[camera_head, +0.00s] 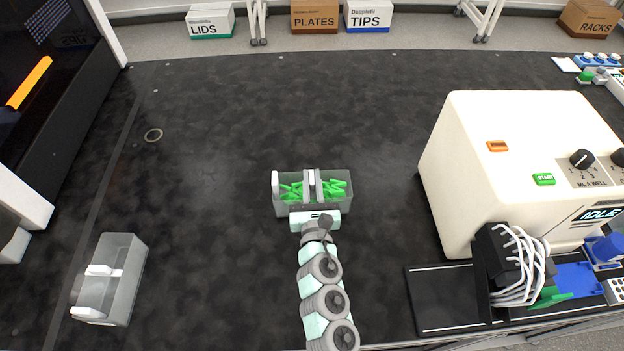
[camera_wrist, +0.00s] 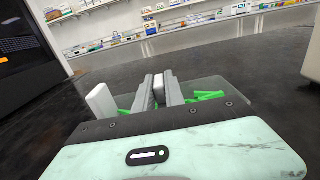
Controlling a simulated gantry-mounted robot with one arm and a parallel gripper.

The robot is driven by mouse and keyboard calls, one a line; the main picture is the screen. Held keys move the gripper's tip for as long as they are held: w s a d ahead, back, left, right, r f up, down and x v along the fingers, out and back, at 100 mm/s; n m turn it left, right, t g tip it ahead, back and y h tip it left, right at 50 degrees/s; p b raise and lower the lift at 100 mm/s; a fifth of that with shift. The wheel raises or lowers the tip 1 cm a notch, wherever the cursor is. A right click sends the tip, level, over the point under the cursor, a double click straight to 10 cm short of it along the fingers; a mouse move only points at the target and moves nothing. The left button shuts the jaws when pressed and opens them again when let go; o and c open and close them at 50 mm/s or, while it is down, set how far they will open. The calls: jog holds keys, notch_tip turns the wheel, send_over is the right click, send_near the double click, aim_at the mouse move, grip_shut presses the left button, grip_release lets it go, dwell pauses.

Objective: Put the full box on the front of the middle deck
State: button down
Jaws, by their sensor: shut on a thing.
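The full box (camera_head: 343,207) is a clear grey tub with several bright green pieces inside, near the middle of the head view. My gripper (camera_head: 311,181) reaches it from the near side and is shut on its upright white middle handle. In the wrist view, the fingers (camera_wrist: 159,88) close on the pale handle, with green pieces (camera_wrist: 208,96) on both sides. Whether the box touches the black surface is hard to tell. A black plate with white lines (camera_head: 443,312) lies at the lower right, by the machine; I cannot tell whether it is the middle deck.
A similar clear box (camera_head: 124,277), seemingly empty, stands at the lower left. A large cream machine (camera_head: 520,150) with a black head and white tubes (camera_head: 515,265) fills the right side. A dark cabinet (camera_head: 45,90) stands at the upper left. The black surface between is largely clear.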

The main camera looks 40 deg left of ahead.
jog(key=shift+f, duration=0.2)
jog(key=c, duration=1.4)
grip_release()
jog(key=shift+r, duration=0.15)
jog(key=shift+r, duration=0.25)
jog(key=v, duration=1.2)
jog(key=shift+f+p, duration=0.2)
jog(key=shift+p, duration=0.25)
